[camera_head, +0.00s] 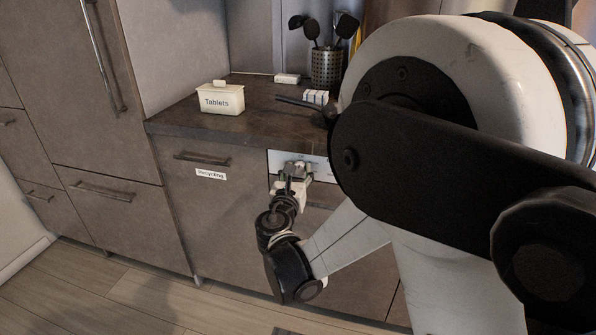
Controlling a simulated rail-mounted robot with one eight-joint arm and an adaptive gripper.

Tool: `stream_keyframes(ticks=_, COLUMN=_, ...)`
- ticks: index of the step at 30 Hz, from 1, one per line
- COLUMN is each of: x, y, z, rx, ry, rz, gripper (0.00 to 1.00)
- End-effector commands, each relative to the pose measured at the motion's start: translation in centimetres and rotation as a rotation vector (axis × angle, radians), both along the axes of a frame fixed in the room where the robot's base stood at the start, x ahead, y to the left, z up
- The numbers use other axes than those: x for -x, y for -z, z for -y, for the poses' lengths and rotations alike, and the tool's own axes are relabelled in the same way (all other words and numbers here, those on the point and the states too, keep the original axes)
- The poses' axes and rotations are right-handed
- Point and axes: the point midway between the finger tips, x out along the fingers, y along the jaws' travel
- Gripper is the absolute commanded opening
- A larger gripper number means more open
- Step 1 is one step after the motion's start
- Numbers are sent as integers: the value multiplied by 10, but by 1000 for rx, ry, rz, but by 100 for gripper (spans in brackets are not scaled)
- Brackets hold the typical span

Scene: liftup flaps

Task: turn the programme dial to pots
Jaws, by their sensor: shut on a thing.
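My gripper (293,172) is at the white control panel (318,162) of the dishwasher, just under the worktop. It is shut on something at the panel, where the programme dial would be. The dial itself is hidden behind the fingers, so its setting cannot be read. The panel's markings are too small to read, and its right part is hidden behind my arm.
A cream box labelled Tablets (221,99) stands on the dark worktop (262,127). A utensil holder (327,69) and small white blocks (315,97) are behind. A drawer front labelled Recycling (211,174) is left of the panel. My arm covers the right side.

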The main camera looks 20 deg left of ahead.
Motion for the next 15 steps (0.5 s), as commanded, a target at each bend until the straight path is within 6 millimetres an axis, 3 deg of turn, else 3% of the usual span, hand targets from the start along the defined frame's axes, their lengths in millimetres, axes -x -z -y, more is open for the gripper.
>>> stream_keyframes(ticks=15, x=1, y=1, z=1, rx=-466, ry=0, rz=-12, gripper=2)
